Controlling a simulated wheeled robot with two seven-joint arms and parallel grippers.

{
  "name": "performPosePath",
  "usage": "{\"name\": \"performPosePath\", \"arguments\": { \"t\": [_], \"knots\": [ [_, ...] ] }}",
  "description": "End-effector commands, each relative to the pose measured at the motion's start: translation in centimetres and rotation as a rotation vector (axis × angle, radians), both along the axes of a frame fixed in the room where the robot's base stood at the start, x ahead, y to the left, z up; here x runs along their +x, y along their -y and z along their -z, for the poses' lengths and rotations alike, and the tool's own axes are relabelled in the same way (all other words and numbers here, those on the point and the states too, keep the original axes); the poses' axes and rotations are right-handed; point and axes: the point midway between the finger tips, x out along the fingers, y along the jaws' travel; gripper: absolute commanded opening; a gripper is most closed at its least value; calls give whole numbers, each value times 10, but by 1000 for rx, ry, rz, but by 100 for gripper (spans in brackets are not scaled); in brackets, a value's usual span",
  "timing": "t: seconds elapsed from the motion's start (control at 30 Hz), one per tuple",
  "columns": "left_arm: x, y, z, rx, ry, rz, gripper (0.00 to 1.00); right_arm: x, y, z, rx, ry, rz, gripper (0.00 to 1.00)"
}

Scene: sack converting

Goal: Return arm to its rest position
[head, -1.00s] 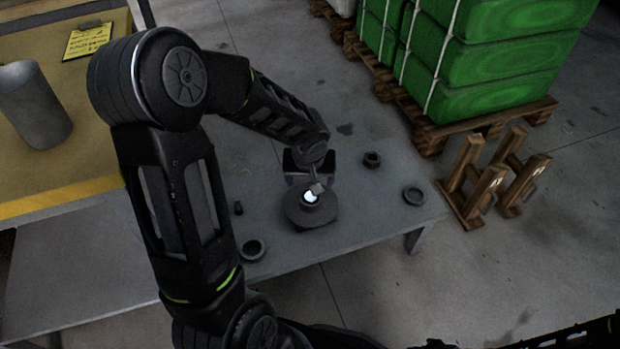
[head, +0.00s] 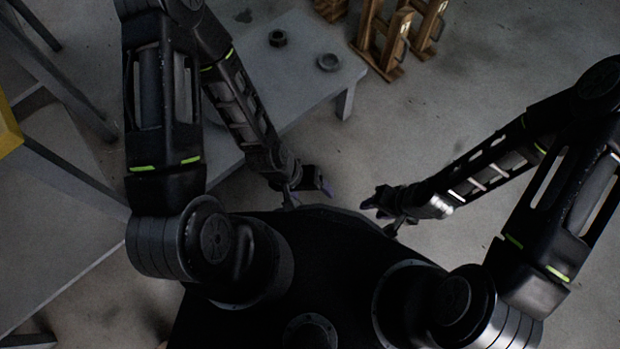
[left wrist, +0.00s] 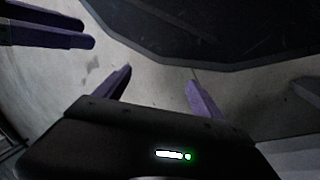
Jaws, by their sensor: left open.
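My left gripper (head: 308,190) is near my base, just off the front edge of the grey table, with its arm folded in. The left wrist view shows its two purple fingers (left wrist: 160,78) spread apart with nothing between them, over bare floor. My right gripper (head: 385,210) is across from it, a short gap to the right, also close to my base. Its two fingers look apart and empty. Two purple fingers at the upper left of the left wrist view (left wrist: 48,26) appear to be those of the right gripper.
A yellow edge (head: 8,128) shows at far left. Open floor (head: 470,90) lies to the right.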

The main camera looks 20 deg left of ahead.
Motion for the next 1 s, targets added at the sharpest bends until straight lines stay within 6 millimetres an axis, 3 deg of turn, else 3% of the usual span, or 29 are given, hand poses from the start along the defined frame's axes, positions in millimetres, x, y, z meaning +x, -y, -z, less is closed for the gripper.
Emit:
{"name": "performPosePath", "arguments": {
  "t": [0.3,0.47,0.67,1.0],
  "knots": [
    [-3,1,2,6,2,5,79,0,0,0,0,0,0,36],
    [-3,1,-13,4,1,6,79,0,0,-15,0,-1,-1,36],
    [-5,3,-70,1,-2,10,79,-2,-3,-72,4,-4,-6,36],
    [-11,10,-212,-10,-11,26,79,-9,-9,-213,14,-14,-22,36]
  ]
}}
